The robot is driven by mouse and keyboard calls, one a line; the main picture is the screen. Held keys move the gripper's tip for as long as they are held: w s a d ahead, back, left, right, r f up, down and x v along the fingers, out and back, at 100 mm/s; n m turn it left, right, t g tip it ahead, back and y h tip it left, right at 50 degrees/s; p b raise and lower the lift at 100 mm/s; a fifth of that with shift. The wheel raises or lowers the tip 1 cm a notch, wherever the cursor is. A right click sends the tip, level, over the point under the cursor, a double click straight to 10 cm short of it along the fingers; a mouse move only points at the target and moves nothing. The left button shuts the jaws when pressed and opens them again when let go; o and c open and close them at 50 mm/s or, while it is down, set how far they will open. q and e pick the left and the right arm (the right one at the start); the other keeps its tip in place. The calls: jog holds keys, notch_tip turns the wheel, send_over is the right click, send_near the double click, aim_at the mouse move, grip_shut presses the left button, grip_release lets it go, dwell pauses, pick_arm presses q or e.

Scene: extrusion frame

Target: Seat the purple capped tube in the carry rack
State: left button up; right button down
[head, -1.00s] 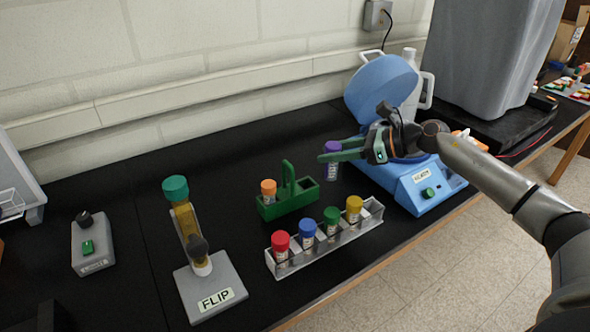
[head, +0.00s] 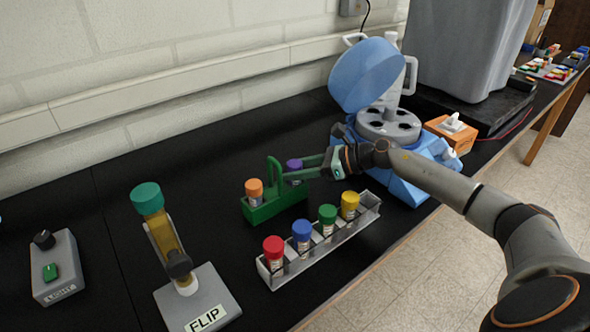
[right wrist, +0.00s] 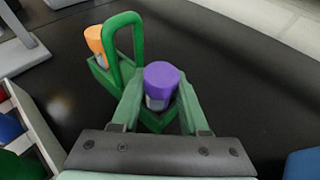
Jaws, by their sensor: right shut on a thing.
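The purple capped tube (head: 294,166) is upright between the fingers of my right gripper (head: 302,172), at the right end of the green carry rack (head: 262,212). In the right wrist view the purple cap (right wrist: 161,79) shows between the two green fingers, over the rack's near compartment. The tube's lower part is hidden by the rack and fingers, so I cannot tell how deep it sits. The rack has an arched handle (right wrist: 122,40) and holds an orange capped tube (head: 254,190) in its other end. My left gripper is not in view.
A clear rack (head: 330,243) with red, blue, green and yellow capped tubes stands just in front. A blue centrifuge (head: 365,75) with open lid is at the back right. A FLIP stand (head: 205,300) and a grey switch box (head: 58,268) are at left.

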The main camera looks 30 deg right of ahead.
jog(key=shift+w+f, duration=0.1)
jog(key=shift+f, duration=0.15)
jog(key=shift+c, duration=2.1)
grip_release()
jog(key=shift+r, duration=0.15)
jog(key=shift+r, duration=0.15)
jog(key=shift+d, duration=0.15)
jog(key=v, duration=1.1)
jog(key=shift+s+r, duration=0.2)
jog(key=shift+s, duration=0.05)
